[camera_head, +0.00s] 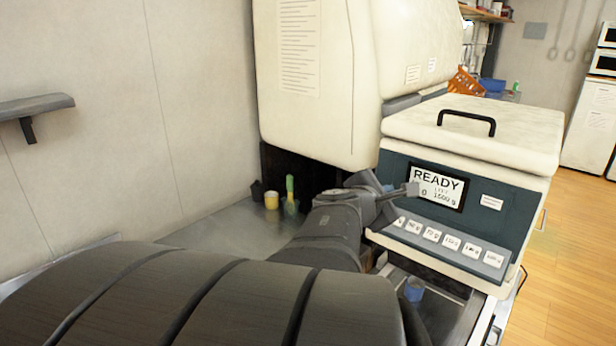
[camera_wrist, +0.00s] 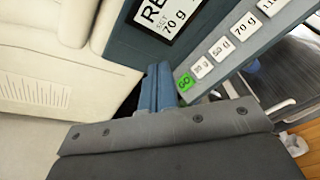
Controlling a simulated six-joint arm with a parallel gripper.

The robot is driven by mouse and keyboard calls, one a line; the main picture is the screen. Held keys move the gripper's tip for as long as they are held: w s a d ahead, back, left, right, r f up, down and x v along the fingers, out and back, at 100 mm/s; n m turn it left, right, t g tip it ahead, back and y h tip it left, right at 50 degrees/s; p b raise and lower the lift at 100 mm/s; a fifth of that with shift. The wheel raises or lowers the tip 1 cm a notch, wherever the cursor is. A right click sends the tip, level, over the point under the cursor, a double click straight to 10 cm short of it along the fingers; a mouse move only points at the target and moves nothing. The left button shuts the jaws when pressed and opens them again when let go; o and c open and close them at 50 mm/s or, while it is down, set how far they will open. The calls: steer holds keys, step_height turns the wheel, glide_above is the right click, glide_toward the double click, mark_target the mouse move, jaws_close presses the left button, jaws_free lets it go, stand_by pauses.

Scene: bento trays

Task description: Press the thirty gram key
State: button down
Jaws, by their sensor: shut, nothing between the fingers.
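The machine's blue panel has a key strip (camera_head: 440,240) under a white display (camera_head: 437,188). In the wrist view, the display (camera_wrist: 168,14) shows "SET 70 g"; the head view reads "READY". The white thirty gram key (camera_wrist: 201,67) sits between the green GO key (camera_wrist: 185,83) and the fifty gram key (camera_wrist: 221,48). My gripper (camera_head: 413,189) is shut and empty, its tips over the display's left part in the head view. In the wrist view, my fingertips (camera_wrist: 158,72) appear left of the GO key. I cannot tell whether they touch the panel.
The seventy gram key (camera_wrist: 246,26) and further keys continue along the strip. A black handle (camera_head: 467,121) tops the machine's lid. A large cream housing (camera_head: 320,80) stands left of it. Small yellow and dark containers (camera_head: 271,199) stand on the counter behind my arm.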

steer(key=shift+d+f, duration=0.1)
glide_above(391, 232)
steer(key=shift+s+a+f, duration=0.15)
steer(key=shift+f, duration=1.7)
steer(key=shift+s+a+f, duration=0.15)
steer(key=shift+f, duration=1.7)
steer(key=shift+w+d+f, duration=0.15)
steer(key=shift+f, duration=0.2)
steer(key=shift+w+d+f, duration=0.15)
steer(key=shift+f, duration=0.25)
steer(key=shift+r, duration=0.15)
steer(key=shift+s+a+r, duration=0.3)
steer(key=shift+r, duration=0.3)
steer(key=shift+r, duration=0.1)
steer(key=shift+s+a+r, duration=0.3)
steer(key=shift+r, duration=0.4)
steer(key=shift+s+a+r, duration=0.3)
steer(key=shift+r, duration=0.4)
steer(key=shift+s+a+r, duration=0.3)
steer(key=shift+r, duration=0.4)
